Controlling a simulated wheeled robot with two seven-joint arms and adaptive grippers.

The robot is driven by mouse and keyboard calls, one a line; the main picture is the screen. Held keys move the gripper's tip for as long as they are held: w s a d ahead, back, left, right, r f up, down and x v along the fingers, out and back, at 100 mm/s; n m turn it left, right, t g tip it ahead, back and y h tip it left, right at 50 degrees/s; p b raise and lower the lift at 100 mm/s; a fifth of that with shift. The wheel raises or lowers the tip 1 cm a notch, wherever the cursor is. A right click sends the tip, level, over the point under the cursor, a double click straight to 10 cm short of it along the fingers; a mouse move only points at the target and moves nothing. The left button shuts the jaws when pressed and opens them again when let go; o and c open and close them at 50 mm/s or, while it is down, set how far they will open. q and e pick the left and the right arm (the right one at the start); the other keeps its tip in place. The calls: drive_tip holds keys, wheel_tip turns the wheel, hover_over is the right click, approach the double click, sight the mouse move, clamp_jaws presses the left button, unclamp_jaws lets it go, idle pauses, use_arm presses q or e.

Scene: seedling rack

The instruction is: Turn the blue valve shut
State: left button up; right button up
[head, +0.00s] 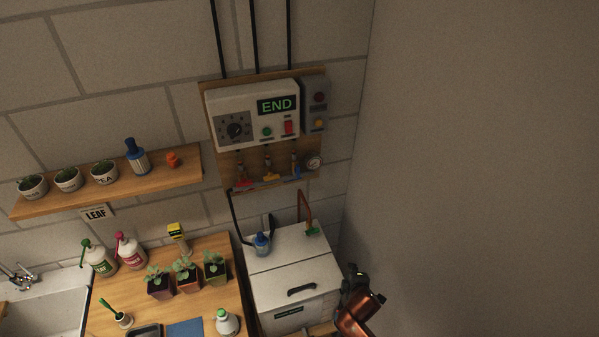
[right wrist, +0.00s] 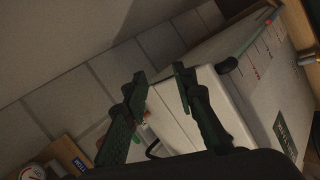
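The blue valve (head: 295,172) is at the right end of a row of valves on the wooden wall board (head: 228,172), beside the round gauge. It is small in the head view, and I cannot tell its exact handle angle. My right gripper (head: 364,286) is well below and to the right of it, beside the white box. In the right wrist view, my right gripper (right wrist: 162,80) has its fingers apart with nothing held between them. A small blue patch (right wrist: 80,160) shows at the lower left there; I cannot tell if it is the valve. My left gripper is not in view.
A yellow-handled valve (head: 270,177) and a red-handled valve (head: 242,186) are left of the blue one. A control unit reading END (head: 277,105) hangs above. The white box (head: 290,262) stands below. A gauge (head: 314,163) is close on the right. Seedling pots (head: 186,281) stand left.

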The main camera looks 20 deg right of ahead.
drive_tip(key=w+a+r+n+t+p, duration=0.1)
drive_tip(key=w+a+r+n+t, duration=0.2)
drive_tip(key=w+r+n, duration=0.5)
drive_tip(key=w+a+r+n+t, duration=0.35)
drive_tip(key=w+r, duration=0.35)
drive_tip(key=r, duration=0.3)
drive_tip(key=n+t+y, duration=0.3)
drive_tip(key=n+y, duration=0.1)
drive_tip(key=n, duration=0.8)
approach(299, 171)
drive_tip(key=w, duration=0.2)
drive_tip(key=shift+g, duration=0.25)
drive_tip(key=w+b, duration=0.1)
drive_tip(key=w, duration=0.1)
drive_tip(key=w+b, duration=0.1)
drive_tip(key=w, duration=0.1)
drive_tip(key=w+b, duration=0.1)
drive_tip(key=w, duration=0.1)
drive_tip(key=shift+w+a+r, duration=0.15)
drive_tip(key=shift+a+r, duration=0.05)
drive_tip(key=shift+a, duration=0.1)
drive_tip(key=shift+w+r, duration=0.1)
drive_tip(key=shift+w, duration=0.45)
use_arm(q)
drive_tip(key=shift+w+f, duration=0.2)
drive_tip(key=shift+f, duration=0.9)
use_arm(e)
drive_tip(key=shift+c, duration=0.5)
clamp_jaws()
